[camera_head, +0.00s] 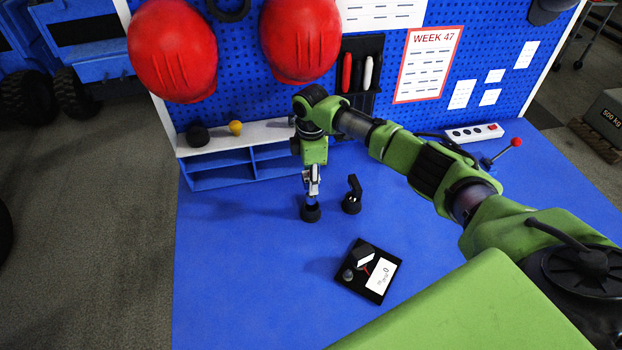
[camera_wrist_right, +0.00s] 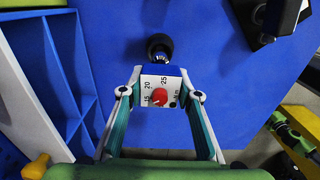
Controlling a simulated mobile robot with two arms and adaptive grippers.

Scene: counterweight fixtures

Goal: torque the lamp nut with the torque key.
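My right gripper (camera_head: 312,187) points down over the blue table. In the right wrist view the right gripper (camera_wrist_right: 160,88) has its fingers on both sides of the torque key (camera_wrist_right: 161,90), which has a 15-20-25 scale, a red knob and a blue end. The fingers appear closed on it. A black round piece (camera_wrist_right: 159,46) lies just beyond the key; it also shows under the gripper in the head view (camera_head: 310,212). I cannot tell whether it is a holder or part of the key. I cannot make out the lamp nut. My left gripper is out of view.
A black upright piece (camera_head: 351,196) stands right of the gripper. A black plate (camera_head: 347,286) with a white display card (camera_head: 379,277) lies nearer. A shelf (camera_head: 221,170) stands behind left, a power strip (camera_head: 474,133) and red-knobbed lever (camera_head: 503,152) behind right. The table's front left is clear.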

